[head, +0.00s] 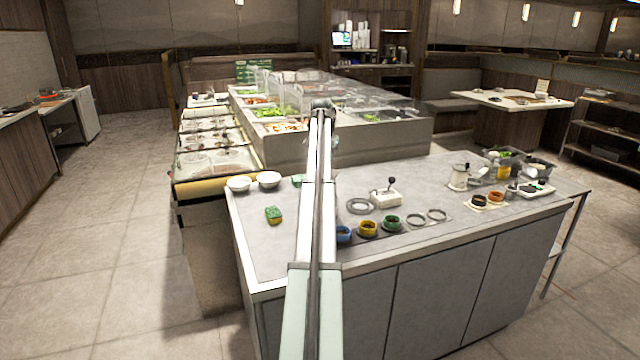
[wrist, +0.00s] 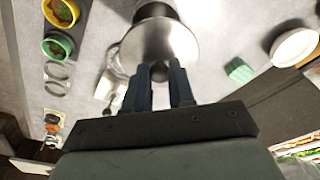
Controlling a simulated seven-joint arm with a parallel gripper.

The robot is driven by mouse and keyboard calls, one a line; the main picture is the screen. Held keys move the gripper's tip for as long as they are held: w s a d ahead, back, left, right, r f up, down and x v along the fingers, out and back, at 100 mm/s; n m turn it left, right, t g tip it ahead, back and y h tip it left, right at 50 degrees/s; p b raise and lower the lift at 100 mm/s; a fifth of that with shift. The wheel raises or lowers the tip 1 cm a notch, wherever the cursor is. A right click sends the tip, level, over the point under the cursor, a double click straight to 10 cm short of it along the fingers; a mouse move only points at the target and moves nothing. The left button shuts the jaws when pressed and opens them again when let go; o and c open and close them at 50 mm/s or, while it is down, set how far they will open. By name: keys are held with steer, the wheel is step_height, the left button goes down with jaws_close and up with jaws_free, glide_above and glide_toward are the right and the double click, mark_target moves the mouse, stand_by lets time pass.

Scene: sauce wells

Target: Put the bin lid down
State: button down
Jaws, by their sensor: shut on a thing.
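In the wrist view my gripper (wrist: 161,72) has its two dark fingers shut at the near edge of a round, shiny metal lid (wrist: 160,42). The lid's grip is mostly hidden between the fingers. A darker metal rim (wrist: 155,10) shows just beyond the lid; I cannot tell whether it is the bin or whether the lid touches it. The counter lies below. In the head view my arm runs up the middle and hides the gripper and most of what is around it.
The counter (head: 330,260) holds blue (head: 343,234), yellow (head: 367,229) and green (head: 392,222) cups, empty rings (head: 416,220), a white box with a black knob (head: 385,198), a sponge (head: 273,215) and white bowls (head: 268,179). The front left of the counter is clear.

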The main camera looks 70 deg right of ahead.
steer(key=w+a+f, duration=0.6)
steer(key=w+f, duration=0.2)
steer(key=shift+w+d+f, duration=0.1)
steer(key=shift+w+f, duration=0.05)
steer(key=shift+f, duration=2.2)
steer(key=shift+w+f, duration=0.1)
steer(key=shift+f, duration=2.2)
steer(key=shift+f, duration=0.15)
steer(key=c, duration=1)
jaws_free()
steer(key=shift+o, duration=0.2)
step_height(320, 180, up, 12)
steer(key=a, duration=0.2)
steer(key=shift+d, duration=0.1)
